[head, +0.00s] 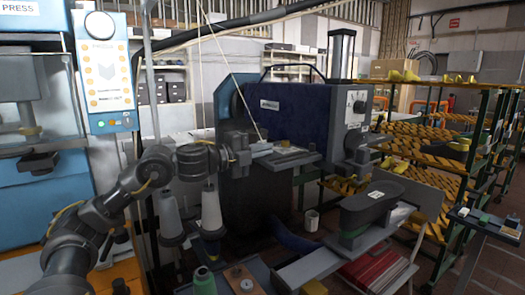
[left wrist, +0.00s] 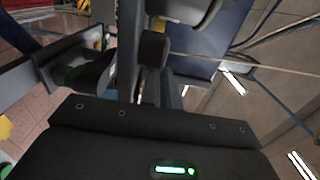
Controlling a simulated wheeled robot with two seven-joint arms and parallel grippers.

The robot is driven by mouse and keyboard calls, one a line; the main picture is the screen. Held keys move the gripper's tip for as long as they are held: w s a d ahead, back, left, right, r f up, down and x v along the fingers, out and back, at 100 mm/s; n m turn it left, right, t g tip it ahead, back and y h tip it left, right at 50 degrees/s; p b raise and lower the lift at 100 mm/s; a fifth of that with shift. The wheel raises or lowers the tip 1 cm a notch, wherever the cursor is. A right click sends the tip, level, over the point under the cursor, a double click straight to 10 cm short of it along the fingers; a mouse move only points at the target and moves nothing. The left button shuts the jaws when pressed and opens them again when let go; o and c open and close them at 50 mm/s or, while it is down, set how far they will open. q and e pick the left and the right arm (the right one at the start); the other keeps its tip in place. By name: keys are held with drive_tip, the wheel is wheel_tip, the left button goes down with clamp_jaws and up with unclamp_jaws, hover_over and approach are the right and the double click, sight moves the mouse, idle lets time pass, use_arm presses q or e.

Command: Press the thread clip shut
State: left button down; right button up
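My left gripper (head: 246,153) reaches in from the left to the front of the dark blue machine (head: 290,112). It is beside a small pale piece (head: 262,147) on the machine's grey ledge (head: 290,160). A thin pale thread (head: 232,75) runs down from the top to this spot. I cannot make out the thread clip for certain; it is too small or hidden by the gripper. In the left wrist view the gripper's dark housing (left wrist: 150,145) fills the bottom, with a green light on it. Whether the fingers are open or shut is unclear. My right gripper is not in view.
White thread cones (head: 211,210) stand below my left arm. A green spool (head: 204,281) is at the front. A dark shoe-shaped form (head: 372,203) sits on a stand to the right. Yellow-striped racks (head: 420,140) stand behind. A control panel (head: 104,70) is at left.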

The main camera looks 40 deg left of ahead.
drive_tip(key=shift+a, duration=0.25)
use_arm(q)
drive_tip(key=c, duration=1.7)
unclamp_jaws()
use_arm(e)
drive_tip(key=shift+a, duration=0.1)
